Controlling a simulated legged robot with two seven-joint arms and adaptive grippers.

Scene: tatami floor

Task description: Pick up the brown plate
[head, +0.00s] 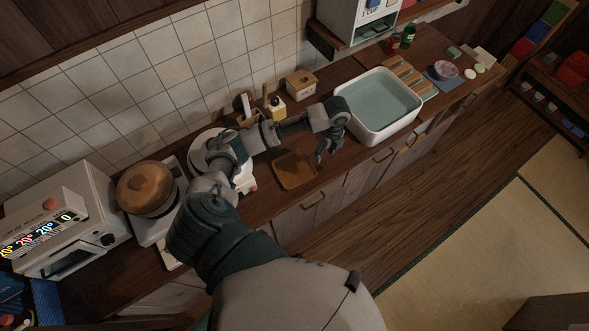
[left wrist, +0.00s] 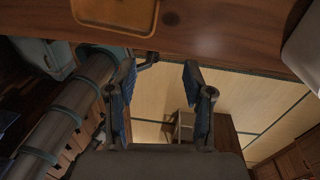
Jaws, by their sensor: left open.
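The brown plate (head: 294,170) is a flat, rounded square tray lying on the wooden counter, left of the sink basin in the head view. Its edge also shows at the top of the left wrist view (left wrist: 117,14). My left gripper (head: 319,160) points down just right of the plate, near the counter's front edge, apart from it. In the left wrist view its two fingers (left wrist: 160,92) are spread with nothing between them. My right gripper is not in either view.
A white basin (head: 378,104) with water stands right of the plate. A lidded pot (head: 146,188) and white oven (head: 64,230) are at left. Tatami floor (head: 480,230) lies in front.

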